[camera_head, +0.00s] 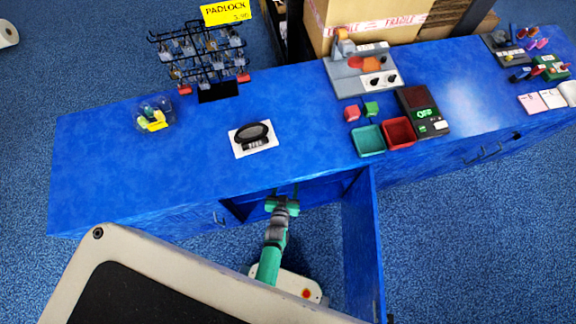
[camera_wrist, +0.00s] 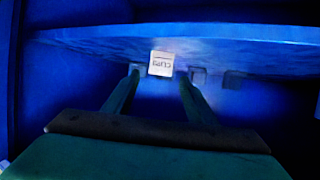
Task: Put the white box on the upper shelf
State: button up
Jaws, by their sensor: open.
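The white box (camera_wrist: 161,63) with dark print on its face is inside the cabinet, in the wrist view. My gripper (camera_wrist: 160,76) is open. Its two green fingers reach toward the box, which appears between or just beyond their tips; contact cannot be told. A blue shelf board (camera_wrist: 240,45) spans the upper part of the wrist view. In the head view my gripper (camera_head: 284,201) is at the opening of the blue cabinet (camera_head: 140,205), under the countertop. The box is hidden there.
An open cabinet door (camera_head: 361,245) stands right of my arm. Dark small shapes (camera_wrist: 235,80) sit right of the box, unclear in shadow. The countertop holds a padlock rack (camera_head: 200,58), a black item on a white card (camera_head: 253,138), and red and green trays (camera_head: 368,141).

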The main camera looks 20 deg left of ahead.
jog(key=v, duration=0.6)
jog(key=shift+w, duration=0.1)
jog(key=s+d+r+h, duration=0.1)
jog(key=s+d+r, duration=0.3)
jog(key=r, duration=0.8)
jog(key=s+d+r+m+t+h, duration=0.1)
jog(key=s+d+r, duration=0.3)
jog(key=s+r, duration=0.3)
jog(key=s+d+r+m+t, duration=0.1)
jog(key=s+d+r, duration=0.3)
jog(key=r, duration=1.2)
jog(key=shift+s+d+r+h, duration=0.2)
jog(key=shift+s+r+h, duration=0.2)
jog(key=shift+s, duration=0.5)
jog(key=shift+a, duration=0.1)
jog(key=shift+c, duration=0.2)
